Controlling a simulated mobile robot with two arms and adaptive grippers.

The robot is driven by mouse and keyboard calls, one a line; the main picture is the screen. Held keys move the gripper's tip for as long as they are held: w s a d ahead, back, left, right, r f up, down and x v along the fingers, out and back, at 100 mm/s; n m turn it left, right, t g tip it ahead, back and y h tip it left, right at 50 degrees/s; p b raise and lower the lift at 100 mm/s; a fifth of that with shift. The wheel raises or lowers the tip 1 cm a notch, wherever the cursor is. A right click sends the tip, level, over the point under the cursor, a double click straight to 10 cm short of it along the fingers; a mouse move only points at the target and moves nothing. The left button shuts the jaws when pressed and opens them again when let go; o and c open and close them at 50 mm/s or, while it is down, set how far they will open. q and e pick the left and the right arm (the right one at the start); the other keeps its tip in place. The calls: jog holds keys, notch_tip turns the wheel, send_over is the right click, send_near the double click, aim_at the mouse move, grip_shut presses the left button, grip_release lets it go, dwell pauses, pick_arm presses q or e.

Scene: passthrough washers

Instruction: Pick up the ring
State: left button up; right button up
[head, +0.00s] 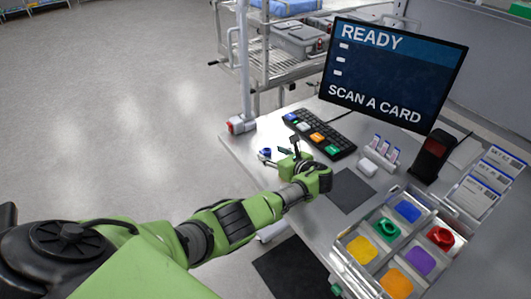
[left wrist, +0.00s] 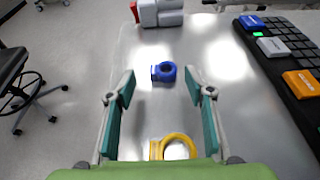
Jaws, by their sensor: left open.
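A blue ring (left wrist: 165,71) with a small block-like tab lies on the grey table, centred between my fingertips in the left wrist view. It shows small in the head view (head: 265,153), beside my gripper. A yellow ring (left wrist: 178,146) lies nearer, partly hidden by my green gripper body. My left gripper (left wrist: 160,78) is open, with one teal-padded finger on each side of the blue ring and nothing held. In the head view my left gripper (head: 283,152) is over the table's left part. I cannot tell its exact height. My right gripper is not in view.
A keyboard (head: 318,136) with coloured keys lies right of the gripper, before a monitor (head: 394,70) reading "READY, SCAN A CARD". A divided tray (head: 345,240) with coloured compartments holds a green ring (head: 387,229) and a red ring (head: 440,237). A post stands at the table's far left corner.

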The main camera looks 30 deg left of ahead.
aim_at(265, 150)
pick_arm(q)
jog(key=shift+b+x, duration=0.65)
jog(key=shift+x, duration=1.6)
jog(key=shift+w+d+f, duration=0.15)
jog(key=shift+f, duration=0.05)
jog(key=c, duration=0.8)
